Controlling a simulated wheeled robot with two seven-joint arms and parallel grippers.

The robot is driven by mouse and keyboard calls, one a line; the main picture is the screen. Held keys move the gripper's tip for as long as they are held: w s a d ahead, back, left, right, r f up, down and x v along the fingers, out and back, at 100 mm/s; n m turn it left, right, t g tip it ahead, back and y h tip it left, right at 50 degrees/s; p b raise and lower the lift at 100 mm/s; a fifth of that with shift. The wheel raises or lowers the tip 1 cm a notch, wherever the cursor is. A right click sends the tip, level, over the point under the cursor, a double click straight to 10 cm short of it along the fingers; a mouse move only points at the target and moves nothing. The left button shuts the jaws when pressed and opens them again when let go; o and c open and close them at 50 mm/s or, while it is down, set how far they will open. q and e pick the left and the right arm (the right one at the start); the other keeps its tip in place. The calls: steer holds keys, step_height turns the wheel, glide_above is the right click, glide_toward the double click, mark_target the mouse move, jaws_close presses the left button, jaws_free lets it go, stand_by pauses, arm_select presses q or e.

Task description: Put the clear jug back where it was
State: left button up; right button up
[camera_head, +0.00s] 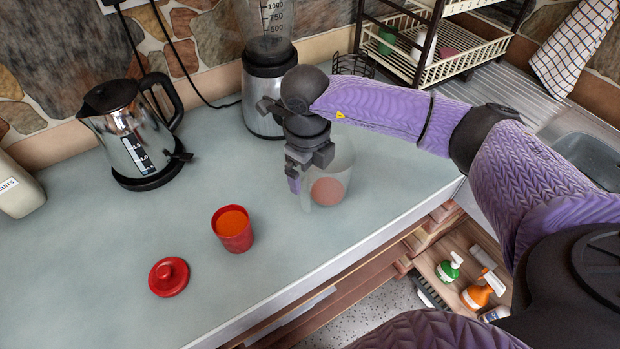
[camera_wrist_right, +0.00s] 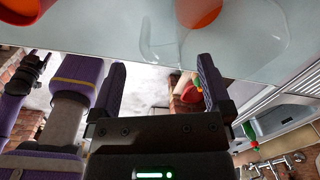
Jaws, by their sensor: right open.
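The clear jug (camera_head: 343,162) stands on the pale counter, right of the red cup. Something reddish-orange shows at its bottom, and it also shows in the right wrist view (camera_wrist_right: 200,12). The jug's transparent wall (camera_wrist_right: 160,45) is seen beyond my fingertips there. My right gripper (camera_head: 297,178) is at the jug's left side in the head view, partly covering it. In the wrist view my right gripper (camera_wrist_right: 162,66) is open with nothing clearly held between its fingers. I cannot tell whether a finger touches the jug.
A red cup (camera_head: 233,231) with orange contents and a red lid (camera_head: 169,276) are in front. A kettle (camera_head: 130,130) stands left and a blender (camera_head: 268,85) behind. A dish rack (camera_head: 440,50) and sink (camera_head: 590,155) are right. The counter's front edge is close to the jug.

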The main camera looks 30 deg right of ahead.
step_height(320, 180, up, 7)
steer(key=shift+s+a+f, duration=0.1)
steer(key=shift+a, duration=0.05)
stand_by(1.4)
